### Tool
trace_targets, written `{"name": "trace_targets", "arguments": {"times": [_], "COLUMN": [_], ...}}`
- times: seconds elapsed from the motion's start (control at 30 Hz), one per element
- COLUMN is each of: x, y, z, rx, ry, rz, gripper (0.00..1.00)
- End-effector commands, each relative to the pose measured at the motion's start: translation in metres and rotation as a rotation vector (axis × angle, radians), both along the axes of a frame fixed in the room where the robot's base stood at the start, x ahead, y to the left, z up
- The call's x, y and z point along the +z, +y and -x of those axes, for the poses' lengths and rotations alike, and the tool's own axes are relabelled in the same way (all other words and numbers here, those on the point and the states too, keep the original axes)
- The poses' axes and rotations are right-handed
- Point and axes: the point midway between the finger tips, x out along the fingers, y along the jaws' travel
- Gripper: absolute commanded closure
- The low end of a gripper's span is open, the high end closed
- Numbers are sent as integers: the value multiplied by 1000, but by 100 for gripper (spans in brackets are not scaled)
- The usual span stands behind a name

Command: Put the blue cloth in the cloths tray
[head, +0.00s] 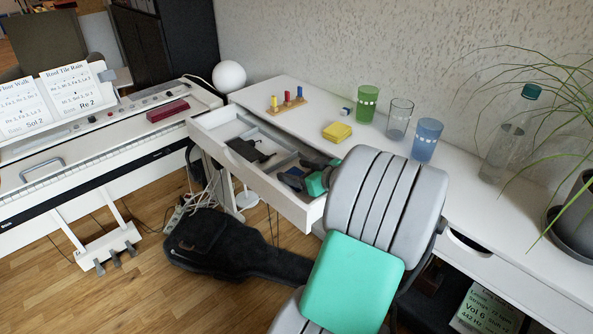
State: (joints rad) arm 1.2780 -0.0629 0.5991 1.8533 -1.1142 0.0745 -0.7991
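My gripper (297,171) is over the right part of the open drawer (216,117). Its two dark fingers stand apart, and I see nothing clearly held between them. Grey-blue compartments or trays (284,160) show inside the drawer beside the fingers. I cannot pick out a blue cloth; one could be hidden by my gripper and arm. I cannot tell which compartment is the cloths tray. A folded yellow stack (337,131), perhaps cloths, lies on the white desk top behind the gripper.
A dark object (250,150) lies across the drawer. On the desk (290,92) stand a peg toy (286,102), a green cup (367,104), a clear glass (398,118), a blue cup (426,139) and a bottle (508,140). A black guitar case (225,245) lies below.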

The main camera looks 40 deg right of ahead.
Motion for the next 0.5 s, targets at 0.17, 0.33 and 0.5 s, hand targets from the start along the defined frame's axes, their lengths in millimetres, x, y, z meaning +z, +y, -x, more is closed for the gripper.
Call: {"name": "trace_targets", "arguments": {"times": [0.17, 0.33, 0.5], "x": [-20, -15, 1], "y": [5, 5, 2], "z": [4, 4, 19], "rx": [-3, -3, -10], "ry": [24, 24, 22], "rz": [-32, -32, -31], "gripper": [29, 29, 29]}}
